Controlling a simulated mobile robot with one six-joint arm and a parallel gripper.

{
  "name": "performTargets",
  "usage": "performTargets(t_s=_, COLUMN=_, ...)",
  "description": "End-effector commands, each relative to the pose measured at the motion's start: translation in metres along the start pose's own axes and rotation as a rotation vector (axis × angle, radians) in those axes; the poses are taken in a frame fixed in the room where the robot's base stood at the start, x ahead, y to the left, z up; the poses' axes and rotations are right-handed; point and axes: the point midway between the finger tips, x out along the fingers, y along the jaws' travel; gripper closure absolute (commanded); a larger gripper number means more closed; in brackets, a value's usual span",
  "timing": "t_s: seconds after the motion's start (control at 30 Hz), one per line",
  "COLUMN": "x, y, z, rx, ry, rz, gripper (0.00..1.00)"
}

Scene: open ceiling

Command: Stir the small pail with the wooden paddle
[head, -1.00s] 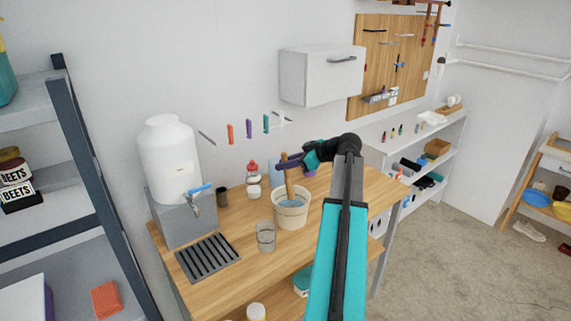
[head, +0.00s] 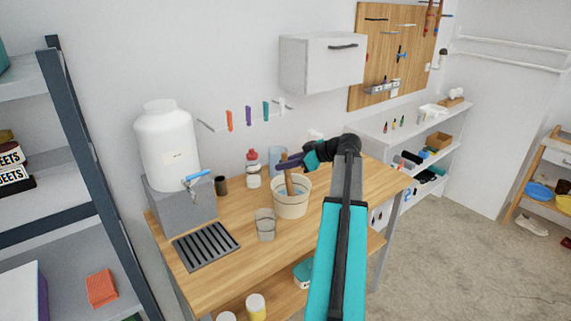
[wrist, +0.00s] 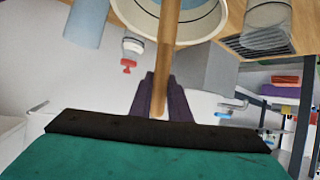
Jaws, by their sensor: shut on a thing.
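The small pail (head: 291,206) is cream-coloured and stands upright on the wooden workbench, with bluish contents inside. The wooden paddle (head: 288,180) stands in the pail, slightly tilted, its lower end hidden inside. My gripper (head: 280,163) is above the pail, its purple fingers shut on the upper part of the paddle. In the wrist view, the paddle (wrist: 166,60) runs from between my fingers (wrist: 163,98) into the pail (wrist: 205,32), whose rim shows at the top.
A clear cup (head: 265,226) stands close to the pail's left front. A white water dispenser (head: 167,148) on a grey block and a dark drain grate (head: 206,246) are further left. A red-topped bottle (head: 253,169) stands behind. A wall cabinet (head: 322,62) hangs above.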

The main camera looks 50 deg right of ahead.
Motion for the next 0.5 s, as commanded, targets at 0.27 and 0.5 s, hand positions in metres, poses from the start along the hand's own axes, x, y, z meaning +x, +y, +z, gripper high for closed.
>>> performTargets(t_s=0.27, x=0.009, y=-0.001, z=0.015, rx=0.0, ry=0.0, rz=0.0, gripper=1.0)
performTargets(t_s=0.5, x=0.014, y=-0.002, z=0.025, rx=0.0, ry=0.0, rz=0.0, gripper=1.0)
